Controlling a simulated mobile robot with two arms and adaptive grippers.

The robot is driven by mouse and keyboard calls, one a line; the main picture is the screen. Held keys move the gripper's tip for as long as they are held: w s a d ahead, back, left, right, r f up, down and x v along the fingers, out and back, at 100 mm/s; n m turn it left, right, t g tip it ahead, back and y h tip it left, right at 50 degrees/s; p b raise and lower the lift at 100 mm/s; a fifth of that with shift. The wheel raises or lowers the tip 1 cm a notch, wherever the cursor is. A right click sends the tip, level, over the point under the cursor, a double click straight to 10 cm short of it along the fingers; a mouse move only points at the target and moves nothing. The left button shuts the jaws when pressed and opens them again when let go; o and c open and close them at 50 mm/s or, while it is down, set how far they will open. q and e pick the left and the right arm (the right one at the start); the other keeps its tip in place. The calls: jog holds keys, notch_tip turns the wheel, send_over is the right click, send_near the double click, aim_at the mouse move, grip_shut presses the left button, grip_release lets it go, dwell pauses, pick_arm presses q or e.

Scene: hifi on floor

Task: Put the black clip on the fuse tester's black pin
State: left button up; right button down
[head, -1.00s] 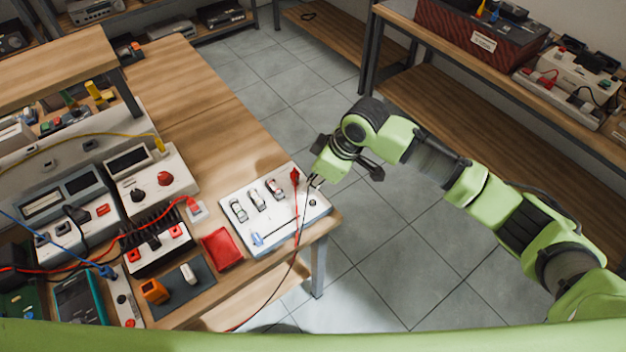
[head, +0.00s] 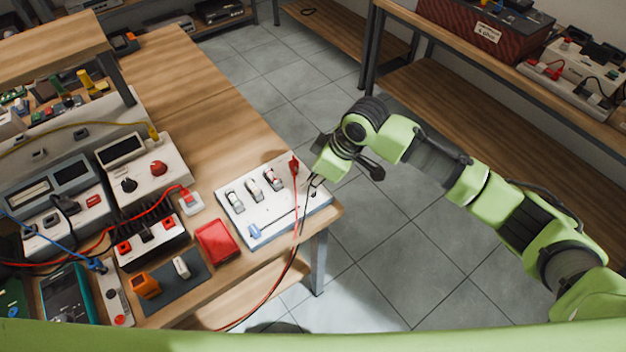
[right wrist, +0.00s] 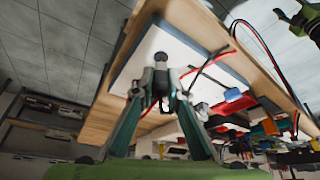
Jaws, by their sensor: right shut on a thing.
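The fuse tester (head: 262,205) is a white board with several clear fuse holders, at the table's right corner. A red clip (head: 294,166) stands at its far edge. My right gripper (head: 315,180) is over the tester's right end. In the right wrist view its fingers (right wrist: 160,90) are shut on the small black clip (right wrist: 155,98), beside a dark upright post (right wrist: 160,62), likely the black pin. I cannot tell whether clip and post touch. In the head view the gripper hides the clip. My left gripper is not seen in the head view.
A dark mat (head: 195,272) with an orange block (head: 145,286) is nearer. Red and black leads (head: 290,262) hang over the table edge. Instruments crowd the left. Open floor (head: 375,280) lies to the right.

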jog(key=shift+p, duration=0.9)
dwell(0.8)
jog(key=shift+f+b, duration=0.3)
jog(key=shift+f, duration=0.5)
dwell(0.8)
jog(key=c, duration=1.9)
grip_release()
jog(key=shift+d+r, duration=0.1)
jog(key=shift+r, duration=0.1)
jog(key=v, duration=1.1)
jog(key=shift+s+d+r, duration=0.1)
jog(key=shift+d+r, duration=0.1)
jog(key=shift+r, duration=0.05)
